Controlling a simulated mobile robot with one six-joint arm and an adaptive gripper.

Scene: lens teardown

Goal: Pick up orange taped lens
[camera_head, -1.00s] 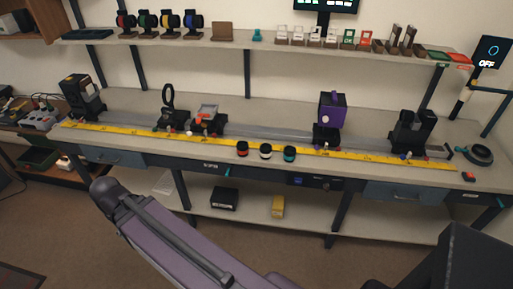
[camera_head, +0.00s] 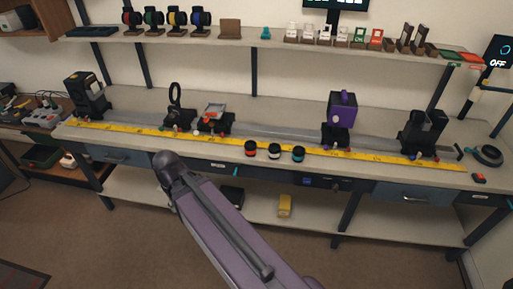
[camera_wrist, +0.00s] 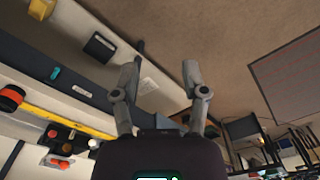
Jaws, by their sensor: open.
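The orange taped lens (camera_head: 251,148), a short dark cylinder with an orange-red band, stands on the front of the bench by the yellow ruler. It is the leftmost of three similar lenses, beside a white-banded lens (camera_head: 274,151) and a teal-banded lens (camera_head: 298,153). In the wrist view, an orange-banded dark cylinder (camera_wrist: 11,98) shows at the left edge, probably this lens. My gripper (camera_wrist: 160,76) is open, with nothing between its fingers, and is apart from the lenses. The head view shows part of my arm in front of the bench, but not the fingers.
A yellow ruler (camera_head: 209,138) runs along the bench front. Behind the lenses is a rail with a purple block mount (camera_head: 341,112), a ring holder (camera_head: 175,103) and other black mounts. The lower shelf holds a yellow box (camera_head: 285,205). An upper shelf (camera_head: 268,42) overhangs the back.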

